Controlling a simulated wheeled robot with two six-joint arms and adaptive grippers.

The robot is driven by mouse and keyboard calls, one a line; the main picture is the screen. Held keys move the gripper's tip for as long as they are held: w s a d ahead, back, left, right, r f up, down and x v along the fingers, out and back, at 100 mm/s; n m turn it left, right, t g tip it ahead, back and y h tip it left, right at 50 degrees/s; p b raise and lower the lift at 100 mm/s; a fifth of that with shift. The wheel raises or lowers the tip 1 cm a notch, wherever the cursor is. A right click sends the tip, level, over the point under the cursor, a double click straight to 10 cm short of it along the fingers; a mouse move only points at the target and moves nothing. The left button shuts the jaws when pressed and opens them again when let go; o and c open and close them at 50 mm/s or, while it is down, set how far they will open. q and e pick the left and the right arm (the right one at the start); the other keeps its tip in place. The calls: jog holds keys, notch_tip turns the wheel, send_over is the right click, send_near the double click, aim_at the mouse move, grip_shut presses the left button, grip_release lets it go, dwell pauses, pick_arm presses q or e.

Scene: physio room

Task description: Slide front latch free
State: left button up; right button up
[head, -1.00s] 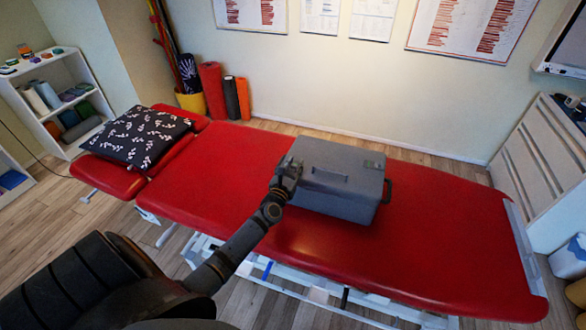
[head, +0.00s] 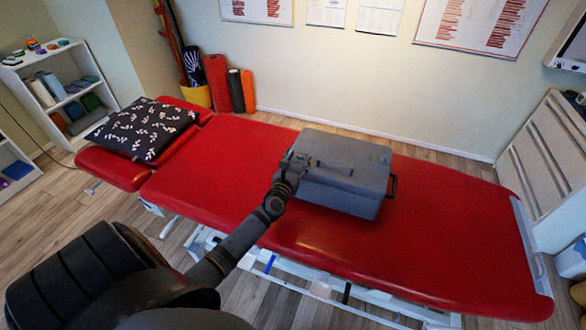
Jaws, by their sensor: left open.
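A closed grey case (head: 345,172) lies on the red treatment table (head: 228,150), with a dark side handle (head: 393,187) on its right end. My left gripper (head: 295,163) is at the case's left front corner, close against it or touching; I cannot tell which. It is open. The front latch is not clearly visible; the gripper and wrist cover the left part of the case's front. A raised dark strip (head: 336,167) shows on the lid near its front edge. My right gripper is not in view.
A dark patterned pillow (head: 145,128) lies at the table's left end. The red top is clear right of the case. A white shelf (head: 62,90) stands at the far left, and upright rolls (head: 218,83) stand by the back wall.

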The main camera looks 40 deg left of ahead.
pick_arm(q)
jog(key=v, duration=1)
jog(key=shift+a, duration=0.1)
